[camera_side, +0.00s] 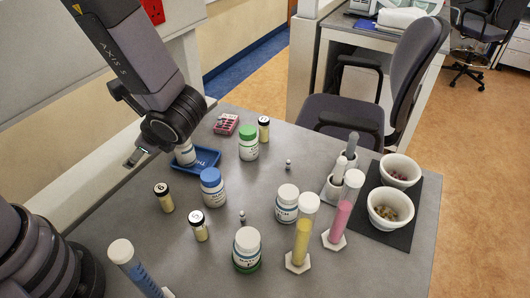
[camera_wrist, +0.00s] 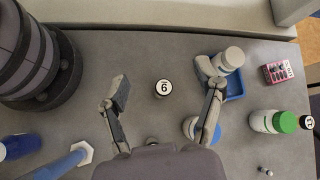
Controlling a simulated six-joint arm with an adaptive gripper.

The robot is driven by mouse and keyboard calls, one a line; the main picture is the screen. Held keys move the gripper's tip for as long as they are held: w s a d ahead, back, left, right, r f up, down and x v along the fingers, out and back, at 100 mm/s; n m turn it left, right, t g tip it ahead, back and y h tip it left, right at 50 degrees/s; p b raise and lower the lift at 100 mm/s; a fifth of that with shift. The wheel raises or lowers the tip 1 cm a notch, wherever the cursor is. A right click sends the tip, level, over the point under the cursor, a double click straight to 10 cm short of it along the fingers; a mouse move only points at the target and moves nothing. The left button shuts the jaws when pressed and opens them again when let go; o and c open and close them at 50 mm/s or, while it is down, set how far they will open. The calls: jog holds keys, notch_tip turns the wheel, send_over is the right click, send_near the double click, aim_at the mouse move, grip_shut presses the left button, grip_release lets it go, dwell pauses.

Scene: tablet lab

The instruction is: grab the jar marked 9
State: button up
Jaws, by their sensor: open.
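A small jar (camera_wrist: 164,88) with a black-rimmed white lid stands upright on the grey table. Its lid digit looks like a 9 in the wrist view and more like a 6 in the side view, where the same jar (camera_side: 165,200) shows cream-coloured contents. My gripper (camera_wrist: 168,90) is open and empty. In the wrist view the jar lies between its two fingers. In the side view my gripper (camera_side: 136,156) hangs above the table's left edge. Another small jar (camera_side: 200,228), whose lid seems to read 5, stands nearer the camera.
A blue tray (camera_side: 207,157) holds a white-lidded bottle. A blue-capped bottle (camera_side: 212,190) stands right of the jar. Table around the jar is clear.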

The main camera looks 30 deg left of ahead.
aim_at(163, 194)
jog(key=d+f+m+t, duration=0.1)
jog(key=f+m+t, duration=0.1)
jog(key=f+m, duration=0.1)
jog(key=d+f+m+t+y, duration=0.1)
jog(key=f+m, duration=0.2)
jog(key=f, duration=0.3)
jog(key=s+d+f+m+t+y, duration=0.1)
jog(key=f+m+t, duration=0.1)
jog(key=f, duration=0.3)
jog(key=shift+d+m+t, duration=0.25)
jog(key=shift+m+t, duration=0.05)
jog(key=shift+m, duration=0.3)
jog(key=x, duration=0.6)
jog(key=shift+w+a, duration=0.15)
jog(key=shift+a, duration=0.05)
grip_shut()
